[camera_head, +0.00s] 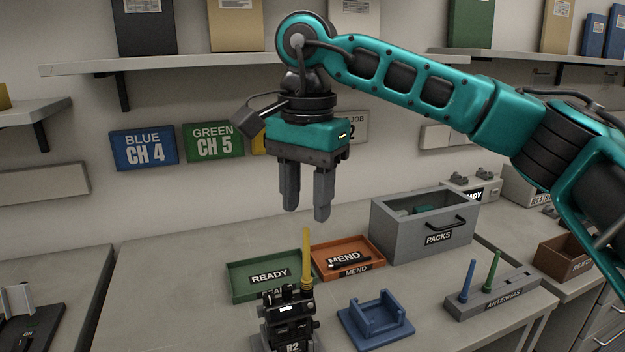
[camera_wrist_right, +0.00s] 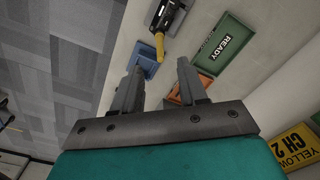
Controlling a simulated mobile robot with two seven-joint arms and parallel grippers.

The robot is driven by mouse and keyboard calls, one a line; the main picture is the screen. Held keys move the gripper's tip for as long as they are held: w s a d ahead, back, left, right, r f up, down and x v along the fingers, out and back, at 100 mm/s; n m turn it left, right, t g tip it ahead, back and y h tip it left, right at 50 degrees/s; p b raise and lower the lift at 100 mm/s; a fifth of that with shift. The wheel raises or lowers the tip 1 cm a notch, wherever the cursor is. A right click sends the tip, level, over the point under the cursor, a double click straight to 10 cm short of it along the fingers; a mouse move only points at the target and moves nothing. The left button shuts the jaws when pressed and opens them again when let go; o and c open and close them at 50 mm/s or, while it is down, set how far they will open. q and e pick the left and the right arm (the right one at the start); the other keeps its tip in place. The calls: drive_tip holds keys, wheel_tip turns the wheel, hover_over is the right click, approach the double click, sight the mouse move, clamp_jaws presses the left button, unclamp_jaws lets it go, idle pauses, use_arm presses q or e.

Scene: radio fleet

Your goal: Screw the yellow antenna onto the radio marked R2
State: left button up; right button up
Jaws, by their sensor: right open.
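The black radio marked R2 (camera_head: 287,325) stands upright at the front of the table; it also shows at the top of the right wrist view (camera_wrist_right: 167,17). The yellow antenna (camera_head: 306,262) stands upright at the radio's top right corner. In the right wrist view the antenna (camera_wrist_right: 159,46) shows beyond the fingertips. Whether its thread is fully seated cannot be told. My right gripper (camera_head: 306,214) is open and empty, pointing down above the antenna and apart from it. My left gripper is not in view.
A green READY tray (camera_head: 238,289) and an orange MEND tray (camera_head: 372,246) lie behind the radio. A blue cradle (camera_head: 375,325) sits to its right. A grey PACKS bin (camera_head: 395,238) and an ANTENNAS rack (camera_head: 478,304) with blue and green antennas stand further right.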

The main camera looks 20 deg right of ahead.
sight(307, 278)
wheel_tip(307, 278, down, 10)
drive_tip(key=shift+r+b, duration=0.15)
drive_tip(key=shift+b, duration=0.15)
clamp_jaws()
idle(0.4)
